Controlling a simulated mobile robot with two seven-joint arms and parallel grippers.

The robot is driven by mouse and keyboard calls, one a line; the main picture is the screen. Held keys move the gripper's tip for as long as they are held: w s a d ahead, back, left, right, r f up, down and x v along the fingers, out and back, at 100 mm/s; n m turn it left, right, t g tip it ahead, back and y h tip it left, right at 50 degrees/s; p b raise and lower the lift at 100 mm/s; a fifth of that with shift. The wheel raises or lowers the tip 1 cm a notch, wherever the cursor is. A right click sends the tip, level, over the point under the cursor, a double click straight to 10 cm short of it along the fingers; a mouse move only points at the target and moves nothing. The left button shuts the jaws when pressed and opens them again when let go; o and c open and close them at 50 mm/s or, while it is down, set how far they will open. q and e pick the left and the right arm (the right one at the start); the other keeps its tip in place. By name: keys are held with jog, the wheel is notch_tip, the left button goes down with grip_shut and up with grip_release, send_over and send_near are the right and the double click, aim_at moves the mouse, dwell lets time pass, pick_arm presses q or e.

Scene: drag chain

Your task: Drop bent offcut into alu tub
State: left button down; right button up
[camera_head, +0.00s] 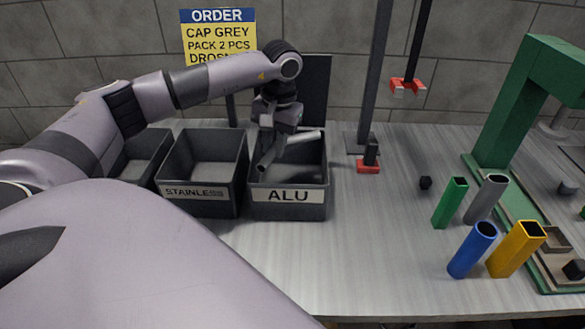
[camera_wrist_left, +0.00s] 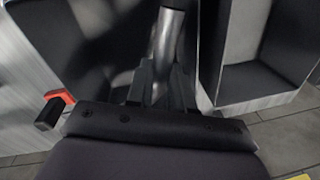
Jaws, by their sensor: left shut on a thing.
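The alu tub (camera_head: 288,211) is a dark open box with a white ALU label, at the right end of a row of tubs. The bent offcut (camera_head: 304,137) is a grey metal tube with an angled shape, showing over the tub's opening. My left gripper (camera_head: 270,140) points down over the tub, shut on the offcut. In the left wrist view the offcut (camera_wrist_left: 168,42) stands out between my fingers (camera_wrist_left: 162,85). The exact height of the offcut against the tub rim is hard to tell. My right gripper is not in view.
The stainless tub (camera_head: 203,203) stands left of the alu tub, with another dark tub beyond. A stand with a red clamp (camera_head: 368,166) is right of the alu tub. Green, grey, blue (camera_head: 472,250) and yellow tubes stand further right.

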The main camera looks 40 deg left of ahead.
pick_arm(q)
jog(key=c, duration=0.9)
grip_release()
jog(key=shift+r, duration=0.1)
jog(key=r, duration=0.7)
jog(key=shift+w+d, duration=0.15)
jog(key=shift+d, duration=0.25)
